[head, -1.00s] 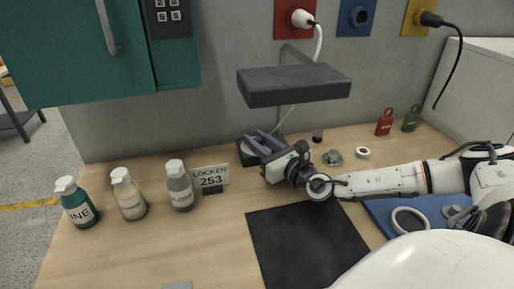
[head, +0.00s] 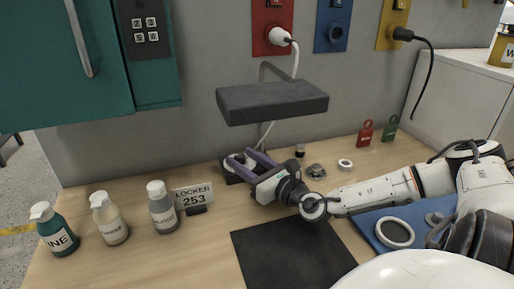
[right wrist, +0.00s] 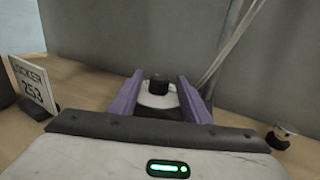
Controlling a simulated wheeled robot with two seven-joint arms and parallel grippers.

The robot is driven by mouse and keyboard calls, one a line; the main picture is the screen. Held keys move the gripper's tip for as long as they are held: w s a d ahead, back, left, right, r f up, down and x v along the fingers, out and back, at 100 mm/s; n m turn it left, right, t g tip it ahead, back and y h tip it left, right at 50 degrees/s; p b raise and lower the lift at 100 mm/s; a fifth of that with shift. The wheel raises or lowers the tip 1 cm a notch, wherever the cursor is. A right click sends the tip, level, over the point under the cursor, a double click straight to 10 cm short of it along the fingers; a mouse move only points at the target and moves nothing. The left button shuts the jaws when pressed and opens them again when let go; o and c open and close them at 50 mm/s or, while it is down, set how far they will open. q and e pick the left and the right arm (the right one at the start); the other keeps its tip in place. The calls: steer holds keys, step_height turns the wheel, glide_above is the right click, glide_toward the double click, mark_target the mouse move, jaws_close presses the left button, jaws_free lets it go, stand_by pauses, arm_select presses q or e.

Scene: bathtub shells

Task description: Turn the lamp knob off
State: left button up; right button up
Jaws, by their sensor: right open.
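The lamp (head: 272,101) has a wide dark rectangular head above the back of the wooden table, with its base below near the wall. In the right wrist view a dark knob (right wrist: 159,83) stands on a pale round disc (right wrist: 158,99). My right gripper (head: 243,161) has purple fingers and is open at the lamp base. In the right wrist view its fingertips (right wrist: 159,78) are on either side of the knob, with gaps showing, and nothing is gripped. The fingers partly hide the lamp base in the head view. My left gripper is not in view.
A black mat (head: 290,255) lies in front. Small parts (head: 316,171) lie right of the gripper. A white plug (head: 279,36) with its cord is in the red wall socket plate.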

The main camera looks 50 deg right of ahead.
steer(key=s, duration=0.5)
steer(key=s+a, duration=0.1)
steer(key=s, duration=0.2)
steer(key=shift+s+p, duration=0.1)
steer(key=shift+p, duration=0.2)
steer(key=shift+d, duration=0.1)
